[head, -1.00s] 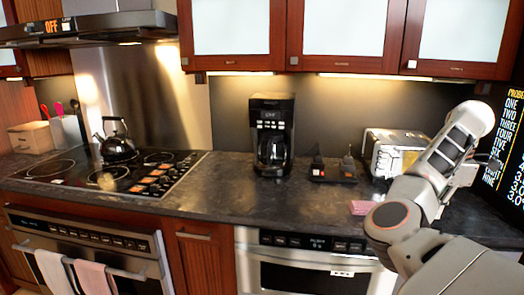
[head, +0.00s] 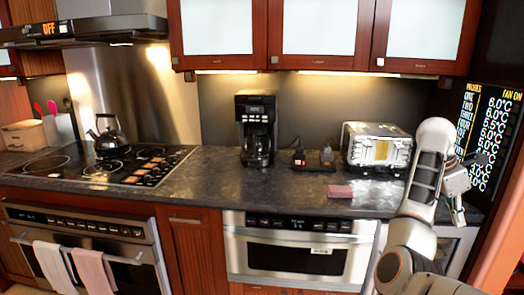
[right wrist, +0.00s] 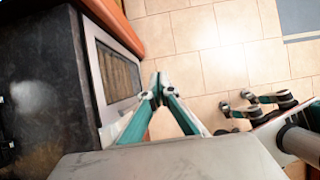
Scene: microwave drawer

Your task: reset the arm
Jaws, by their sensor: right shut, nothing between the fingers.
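My right arm rises at the right of the head view, in front of the counter. Its gripper (head: 458,212) hangs near the counter's right end and is partly hidden by my own arm. In the right wrist view, my right gripper's fingertips (right wrist: 159,80) are together, with nothing between them. They are over the tiled floor, beside the counter front. The steel microwave drawer (head: 295,262) under the counter is closed. My left gripper is not in view.
The dark counter (head: 215,180) holds a kettle (head: 110,143), a coffee maker (head: 256,130), a toaster (head: 375,150) and a pink block (head: 340,191). A lit text panel (head: 490,130) stands right. Towels hang from the oven (head: 90,235) at left. Tiled floor (right wrist: 215,30) is open.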

